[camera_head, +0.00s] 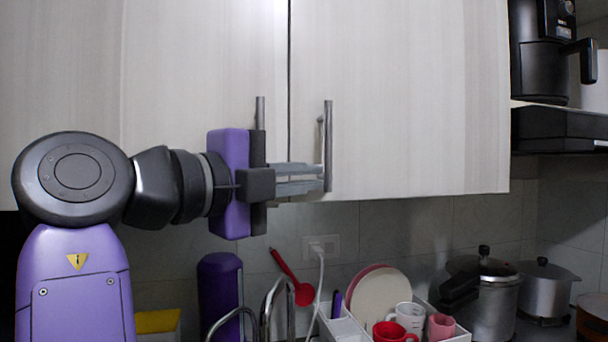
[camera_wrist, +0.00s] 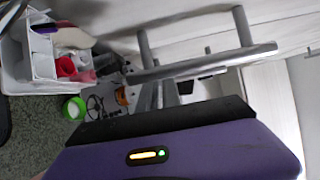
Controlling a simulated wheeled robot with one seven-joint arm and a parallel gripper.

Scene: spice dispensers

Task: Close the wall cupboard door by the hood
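The pale wall cupboard door by the hood (camera_head: 410,90) fills the upper middle of the head view. It looks flush or nearly flush with the left door (camera_head: 200,70), with a thin dark line between them; I cannot tell whether it is slightly ajar. Its vertical metal handle (camera_head: 328,125) is near its left edge. My gripper (camera_head: 314,179) points right, its fingertips at the handle's lower part; contact is unclear. In the wrist view the handle bar (camera_wrist: 205,63) crosses close in front of my gripper. The fingers overlap, so their opening is hidden.
The black hood (camera_head: 560,130) is to the right, with a black appliance (camera_head: 540,60) above it. Below are a white dish rack (camera_head: 345,328) with plates and cups, metal pots (camera_head: 490,300), a faucet (camera_head: 268,310) and a purple container (camera_head: 220,290). The left door's handle (camera_head: 260,110) is behind my gripper.

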